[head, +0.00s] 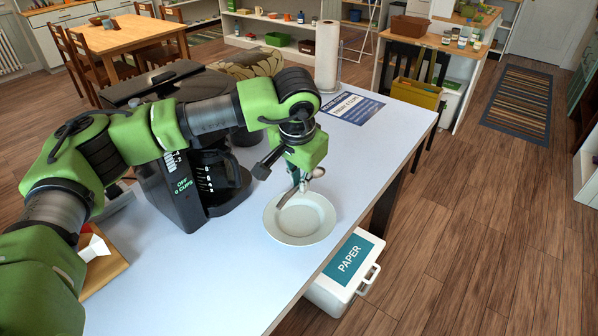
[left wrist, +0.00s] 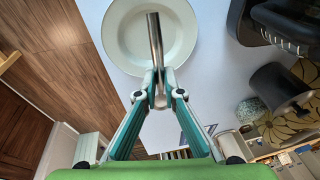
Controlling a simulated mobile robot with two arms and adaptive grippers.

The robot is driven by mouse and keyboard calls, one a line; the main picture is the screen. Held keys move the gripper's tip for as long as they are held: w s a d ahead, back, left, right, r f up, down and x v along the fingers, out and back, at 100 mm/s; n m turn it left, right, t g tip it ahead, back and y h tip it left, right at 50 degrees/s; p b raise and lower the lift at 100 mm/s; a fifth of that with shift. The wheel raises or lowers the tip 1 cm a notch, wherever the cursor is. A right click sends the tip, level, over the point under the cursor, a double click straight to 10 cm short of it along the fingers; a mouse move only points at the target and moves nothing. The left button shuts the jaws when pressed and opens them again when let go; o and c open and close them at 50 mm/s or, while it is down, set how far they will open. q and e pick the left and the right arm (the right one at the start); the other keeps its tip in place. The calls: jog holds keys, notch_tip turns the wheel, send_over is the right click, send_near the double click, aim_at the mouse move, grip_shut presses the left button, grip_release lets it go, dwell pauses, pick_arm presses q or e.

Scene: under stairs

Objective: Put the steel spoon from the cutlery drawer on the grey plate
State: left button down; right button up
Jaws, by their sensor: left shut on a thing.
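The grey plate (head: 300,235) looks pale and lies on the light table, right of the coffee maker. My left gripper (head: 304,184) is above the far rim of the plate, shut on the steel spoon (head: 287,197). The spoon slants down over the plate. In the left wrist view, the spoon (left wrist: 155,40) sticks out from between the fingertips of the left gripper (left wrist: 159,88) across the plate (left wrist: 121,30). I cannot tell whether the spoon touches the plate. The cutlery drawer is not recognisable in these views. My right gripper is not in view.
A black coffee maker (head: 180,180) stands left of the plate, close to my left arm. A printed sheet (head: 352,108) and a paper towel roll (head: 327,58) are at the far end. A white paper bin (head: 343,270) stands below the table's right edge.

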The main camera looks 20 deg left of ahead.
pick_arm(q)
jog(key=shift+s+a+f+b, duration=0.15)
jog(key=shift+f+b, duration=0.25)
jog(key=shift+f, duration=0.25)
notch_tip(320, 180, down, 6)
jog(key=b, duration=0.4)
jog(key=shift+f+b, duration=0.4)
jog(key=shift+f, duration=0.05)
jog(key=shift+r, duration=0.1)
jog(key=c, duration=2.1)
grip_release()
jog(key=shift+o, duration=0.4)
jog(key=o, duration=0.4)
